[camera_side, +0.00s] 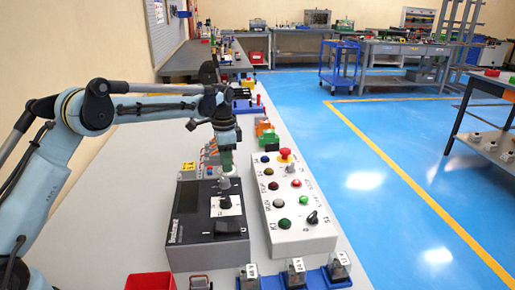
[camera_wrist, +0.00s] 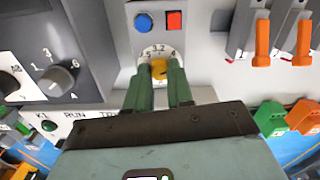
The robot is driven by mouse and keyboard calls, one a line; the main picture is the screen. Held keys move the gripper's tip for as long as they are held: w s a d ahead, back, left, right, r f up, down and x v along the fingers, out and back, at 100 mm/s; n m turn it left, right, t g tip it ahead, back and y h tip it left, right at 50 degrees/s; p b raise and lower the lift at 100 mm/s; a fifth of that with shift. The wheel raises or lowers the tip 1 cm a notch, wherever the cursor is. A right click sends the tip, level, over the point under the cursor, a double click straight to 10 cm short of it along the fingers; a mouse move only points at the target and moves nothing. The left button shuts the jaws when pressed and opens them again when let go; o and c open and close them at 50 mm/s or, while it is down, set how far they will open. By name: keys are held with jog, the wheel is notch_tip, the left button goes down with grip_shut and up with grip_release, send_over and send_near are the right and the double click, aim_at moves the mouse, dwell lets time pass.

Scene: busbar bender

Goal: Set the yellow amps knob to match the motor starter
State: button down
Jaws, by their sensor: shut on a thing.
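The yellow amps knob (camera_wrist: 158,68) sits at the middle of a pale round scale on a grey motor starter (camera_wrist: 135,50) in the wrist view. Numbers including 3.2 and 4 show along the scale's upper arc. The starter has a blue button (camera_wrist: 143,22) and a red button (camera_wrist: 174,20) above the dial. My gripper (camera_wrist: 160,80) has its two green fingers on either side of the knob, shut on it. The fingers cover the knob's sides, and its exact pointing is too small to read. In the side view my gripper (camera_side: 227,168) points down behind the black box's dial.
A black box (camera_side: 195,230) with a numbered dial and dark knob (camera_wrist: 55,80) stands beside the starter. A white button box (camera_side: 292,215) with a red mushroom button (camera_side: 285,154) is to the right. Orange-levered connectors (camera_wrist: 262,45) stand close by. Starters or blocks on a blue rail lie in front.

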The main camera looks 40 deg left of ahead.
jog(key=shift+m, duration=2.2)
jog(key=c, duration=1)
grip_release()
notch_tip(320, 180, up, 12)
jog(key=shift+r, duration=0.1)
